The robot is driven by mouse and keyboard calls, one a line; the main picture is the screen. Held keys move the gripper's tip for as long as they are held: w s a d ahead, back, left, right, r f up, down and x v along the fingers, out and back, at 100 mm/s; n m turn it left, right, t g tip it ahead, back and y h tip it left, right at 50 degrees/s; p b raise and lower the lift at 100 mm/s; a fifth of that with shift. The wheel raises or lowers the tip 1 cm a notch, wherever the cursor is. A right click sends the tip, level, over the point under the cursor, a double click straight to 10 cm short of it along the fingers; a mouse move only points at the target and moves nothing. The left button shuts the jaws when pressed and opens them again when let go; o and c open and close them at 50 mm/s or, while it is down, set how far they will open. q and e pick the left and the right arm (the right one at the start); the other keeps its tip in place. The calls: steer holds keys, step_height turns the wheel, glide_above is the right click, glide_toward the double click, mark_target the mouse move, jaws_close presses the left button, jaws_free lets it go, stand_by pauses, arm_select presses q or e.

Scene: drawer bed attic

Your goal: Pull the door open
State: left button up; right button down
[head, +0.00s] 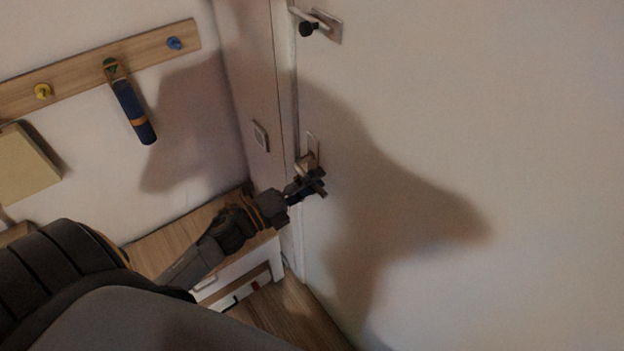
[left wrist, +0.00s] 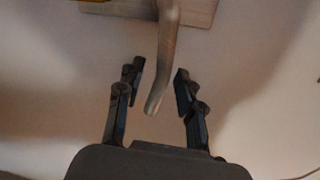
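The door (head: 480,110) is a large pale panel filling the right of the head view, and it looks shut against its frame. Its metal lever handle (head: 306,161) sits on a plate near the door's left edge. My left gripper (head: 317,182) is at this handle and partly covers it. In the left wrist view, the curved lever (left wrist: 164,60) reaches down between the two open fingers of the left gripper (left wrist: 157,76). Gaps show on both sides of the lever, so the fingers do not appear to grip it. My right gripper is out of view.
A wooden peg rail (head: 75,75) on the left wall holds a dark blue rolled item (head: 132,110). A low wooden-topped cabinet (head: 165,243) stands beside the door, below my left arm.

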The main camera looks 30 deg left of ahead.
arm_select(q)
steer(key=shift+c, duration=0.4)
jaws_close()
